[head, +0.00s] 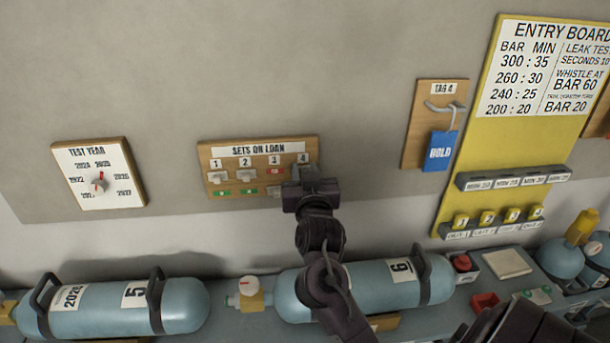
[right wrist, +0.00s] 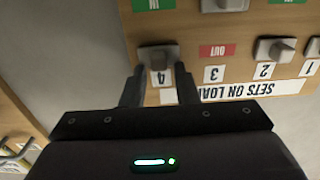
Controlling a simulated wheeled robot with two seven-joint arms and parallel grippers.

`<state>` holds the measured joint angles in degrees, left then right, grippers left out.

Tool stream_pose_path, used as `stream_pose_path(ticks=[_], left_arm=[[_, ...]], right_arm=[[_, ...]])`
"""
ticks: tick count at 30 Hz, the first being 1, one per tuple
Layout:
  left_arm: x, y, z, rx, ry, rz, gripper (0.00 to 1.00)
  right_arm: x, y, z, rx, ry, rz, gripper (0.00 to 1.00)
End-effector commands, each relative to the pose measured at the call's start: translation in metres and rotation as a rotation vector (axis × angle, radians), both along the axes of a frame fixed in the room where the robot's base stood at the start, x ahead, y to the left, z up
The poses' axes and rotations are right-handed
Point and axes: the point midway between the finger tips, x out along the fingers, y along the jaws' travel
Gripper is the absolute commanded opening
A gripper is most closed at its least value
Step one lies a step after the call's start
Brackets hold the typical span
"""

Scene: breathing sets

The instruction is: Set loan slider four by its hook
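The loan board (head: 208,160) is a wooden panel with numbered sliders on the grey wall. Slider four's grey knob (right wrist: 158,55) sits at the upper spot beside its number 4, and a green IN label (right wrist: 153,4) shows below it. In the head view my gripper hides slider four. My right gripper (right wrist: 158,88) is open, its two fingers either side of the number 4 label, close to the knob. The tag 4 hook (head: 446,107) holds a blue HOLD tag (head: 438,152). My left gripper is out of view.
Slider three's knob (right wrist: 225,4) is down, showing red OUT (right wrist: 218,51). Sliders one (head: 215,177) and two (head: 246,176) are up with green labels below. The test year dial (head: 99,182) is left; the yellow entry board (head: 500,140) is right. Cylinders (head: 180,304) lie below.

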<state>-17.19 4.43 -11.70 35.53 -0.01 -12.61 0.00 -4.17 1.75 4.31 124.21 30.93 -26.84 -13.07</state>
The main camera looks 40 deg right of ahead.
Motion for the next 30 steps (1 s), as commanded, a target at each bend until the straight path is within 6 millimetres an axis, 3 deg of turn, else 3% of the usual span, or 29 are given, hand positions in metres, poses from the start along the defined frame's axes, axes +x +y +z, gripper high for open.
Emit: stream_pose_path(ticks=[11, 24, 30], left_arm=[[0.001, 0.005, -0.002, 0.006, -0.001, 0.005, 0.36], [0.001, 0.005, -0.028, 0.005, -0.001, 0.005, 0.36], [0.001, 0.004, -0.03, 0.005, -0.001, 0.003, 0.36]], right_arm=[[-0.002, 0.001, -0.005, 0.004, 0.008, 0.0, 0.36], [-0.056, 0.036, -0.006, 0.005, 0.006, 0.001, 0.36], [-0.067, 0.041, -0.003, 0.001, 0.006, -0.001, 0.36]])
